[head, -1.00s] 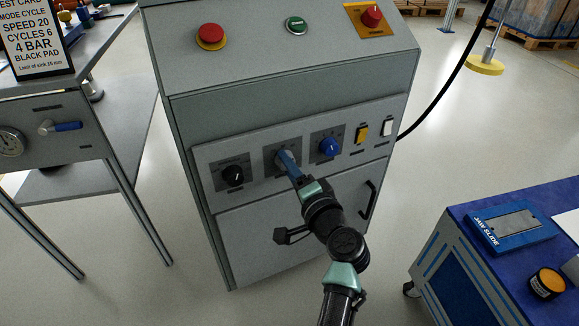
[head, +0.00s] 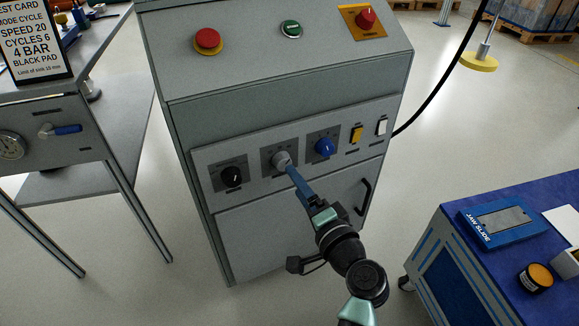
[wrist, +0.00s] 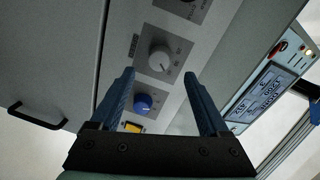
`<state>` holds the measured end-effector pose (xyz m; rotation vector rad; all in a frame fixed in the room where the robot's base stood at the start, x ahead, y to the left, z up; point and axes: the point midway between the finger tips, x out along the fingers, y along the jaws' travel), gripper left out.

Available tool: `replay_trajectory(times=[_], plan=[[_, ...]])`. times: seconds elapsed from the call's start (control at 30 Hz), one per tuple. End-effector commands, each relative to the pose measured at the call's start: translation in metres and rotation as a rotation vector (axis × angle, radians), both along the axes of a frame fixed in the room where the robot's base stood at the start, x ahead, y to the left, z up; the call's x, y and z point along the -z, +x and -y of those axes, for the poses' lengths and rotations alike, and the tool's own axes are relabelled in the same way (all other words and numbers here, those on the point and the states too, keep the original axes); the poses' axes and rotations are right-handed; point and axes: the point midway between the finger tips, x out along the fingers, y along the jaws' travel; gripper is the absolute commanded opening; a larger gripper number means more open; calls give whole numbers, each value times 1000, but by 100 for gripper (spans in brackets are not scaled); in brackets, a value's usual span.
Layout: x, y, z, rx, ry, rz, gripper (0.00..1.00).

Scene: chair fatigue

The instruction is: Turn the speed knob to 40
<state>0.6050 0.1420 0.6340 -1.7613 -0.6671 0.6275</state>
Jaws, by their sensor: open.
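The control panel on the grey cabinet has three dial knobs in a row. The middle one is grey (head: 281,159), with a black knob (head: 232,177) to its left and a blue knob (head: 324,147) to its right. None of them bears a name I can read in the head view. My gripper (head: 290,168) points at the grey knob from the lower right. In the wrist view the blue fingers are apart and empty, with the grey knob (wrist: 162,57) beyond the gap between their tips. Its dial marks are too small to read surely.
A yellow switch (head: 357,134) and a white switch (head: 382,127) sit right of the knobs. A red button (head: 208,39) is on top. A black handle (head: 365,196) is below. A test card (head: 32,38) reads SPEED 20. A blue-topped cart (head: 450,215) stands at right.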

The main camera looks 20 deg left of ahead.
Motion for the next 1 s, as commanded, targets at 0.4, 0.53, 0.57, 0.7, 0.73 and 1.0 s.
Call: replay_trajectory(times=[0.4,0.53,0.57,0.7,0.73,1.0], plan=[[-6,-44,44,0,0,0,79],[-5,-45,46,0,0,0,79],[-5,-45,46,0,0,0,79],[-5,-45,45,0,0,0,79],[-5,-45,45,0,0,0,79],[-9,-43,45,2,-11,9,79]])
